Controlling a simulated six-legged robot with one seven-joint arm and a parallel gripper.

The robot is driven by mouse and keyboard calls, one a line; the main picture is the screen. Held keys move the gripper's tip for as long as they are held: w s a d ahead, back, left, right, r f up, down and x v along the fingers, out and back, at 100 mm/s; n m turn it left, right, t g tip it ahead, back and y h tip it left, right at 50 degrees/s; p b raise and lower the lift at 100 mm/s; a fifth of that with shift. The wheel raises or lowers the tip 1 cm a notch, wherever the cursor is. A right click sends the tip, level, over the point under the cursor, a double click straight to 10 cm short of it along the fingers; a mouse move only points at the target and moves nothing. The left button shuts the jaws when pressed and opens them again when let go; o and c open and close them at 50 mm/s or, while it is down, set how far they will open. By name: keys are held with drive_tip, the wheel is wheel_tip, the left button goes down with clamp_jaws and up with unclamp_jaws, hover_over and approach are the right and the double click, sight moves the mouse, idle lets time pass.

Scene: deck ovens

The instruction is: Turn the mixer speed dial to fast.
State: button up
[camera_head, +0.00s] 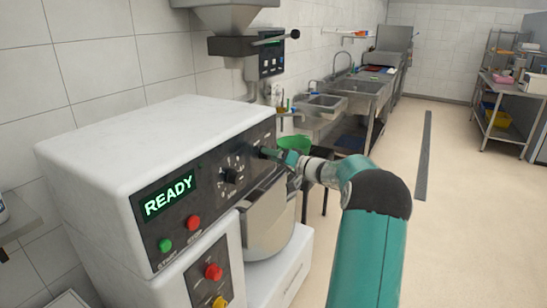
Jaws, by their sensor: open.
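The white mixer (140,135) stands at the left with a dark control panel on its front. The panel's display (169,195) reads READY in green. A black dial (231,175) with marks around it sits on the panel right of the display; which mark it points to is too small to read. A green button (165,245) and a red button (193,222) are below the display. My gripper (272,154) is open at the panel's right end, right of this dial and apart from it. The gripper partly hides that end, and I cannot tell whether it touches anything there.
The mixer's metal bowl (268,222) is below the panel. More buttons (213,271) are on the lower body. A shelf rack (510,95) stands far right. The floor right of my arm is clear.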

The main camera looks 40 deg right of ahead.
drive_tip(key=shift+w, duration=0.1)
drive_tip(key=c, duration=1)
drive_tip(key=shift+m, duration=0.4)
drive_tip(key=m, duration=0.6)
drive_tip(key=m+g, duration=0.1)
drive_tip(key=m, duration=0.5)
drive_tip(key=shift+d+y, duration=0.1)
drive_tip(key=shift+y, duration=0.3)
drive_tip(key=shift+m, duration=0.3)
drive_tip(key=o, duration=1)
